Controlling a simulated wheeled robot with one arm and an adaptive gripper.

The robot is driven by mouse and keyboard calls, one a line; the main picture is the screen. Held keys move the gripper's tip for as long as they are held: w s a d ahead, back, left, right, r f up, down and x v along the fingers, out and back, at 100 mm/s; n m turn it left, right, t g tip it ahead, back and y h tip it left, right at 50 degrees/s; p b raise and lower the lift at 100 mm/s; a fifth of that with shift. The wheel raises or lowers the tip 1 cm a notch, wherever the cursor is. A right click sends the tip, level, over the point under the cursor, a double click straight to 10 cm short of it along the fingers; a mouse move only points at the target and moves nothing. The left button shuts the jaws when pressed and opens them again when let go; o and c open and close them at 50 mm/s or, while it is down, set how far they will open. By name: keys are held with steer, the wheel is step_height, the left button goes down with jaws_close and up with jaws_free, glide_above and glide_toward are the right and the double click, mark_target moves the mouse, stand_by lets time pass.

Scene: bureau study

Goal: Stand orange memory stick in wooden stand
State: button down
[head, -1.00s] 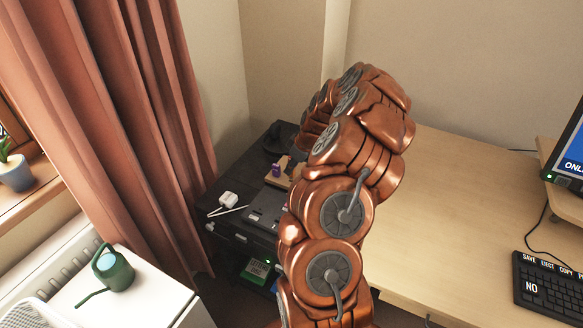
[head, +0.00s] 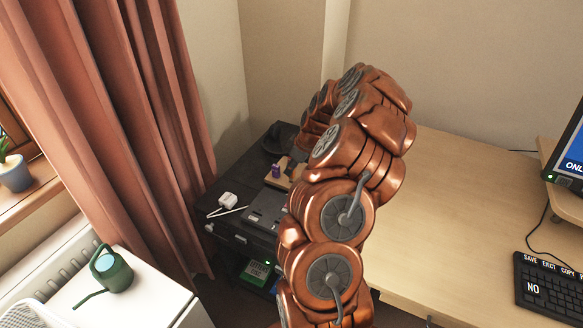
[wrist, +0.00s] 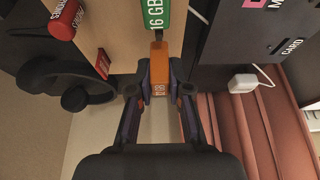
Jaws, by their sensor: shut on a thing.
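In the wrist view my gripper (wrist: 158,92) is shut on the orange memory stick (wrist: 159,68), which sits between the two fingertips. The light wooden stand (wrist: 122,30) lies beyond the fingertips, and the stick's far end overlaps its edge in the picture. I cannot tell whether the stick touches the stand or is in a slot. In the head view my arm hides the gripper and the orange stick.
A dark device with card labels (wrist: 240,35) and a white charger (wrist: 243,83) are on the right in the wrist view.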

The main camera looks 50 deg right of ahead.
steer(key=shift+f+b, duration=1.25)
stand_by(2.0)
steer(key=c, duration=1)
jaws_free()
steer(key=shift+r, duration=0.1)
steer(key=v, duration=1.2)
